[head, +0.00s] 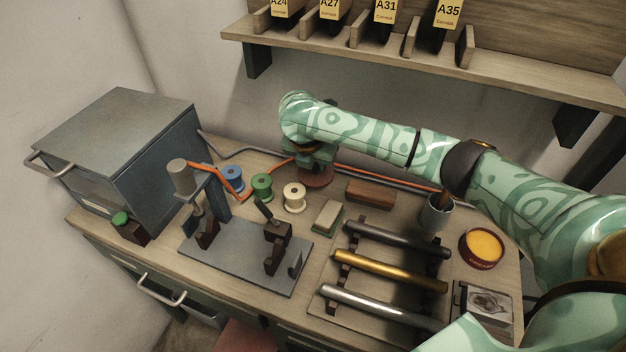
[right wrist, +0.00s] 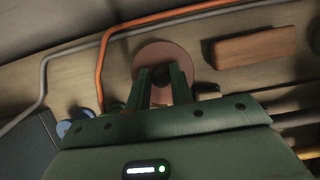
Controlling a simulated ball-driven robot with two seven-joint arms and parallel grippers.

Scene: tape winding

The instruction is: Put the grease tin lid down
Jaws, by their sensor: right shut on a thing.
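The grease tin lid (head: 317,181) is a flat reddish-brown disc at the back of the bench, below my right gripper (head: 319,165). In the right wrist view the lid (right wrist: 150,54) lies beyond the fingers, and my right gripper (right wrist: 162,76) is shut on its dark knob. The lid looks level and very close to the bench top; I cannot tell whether it touches. The grease tin (head: 482,249) stands uncovered at the right, full of yellow-orange grease. My left gripper is not in view.
An orange tube (head: 372,173) runs along the back edge behind the lid. A brown block (head: 370,194) lies right of it, and a cream spool (head: 294,197) stands in front left. A cup (head: 436,213) and a rack of three rods (head: 390,270) are farther right.

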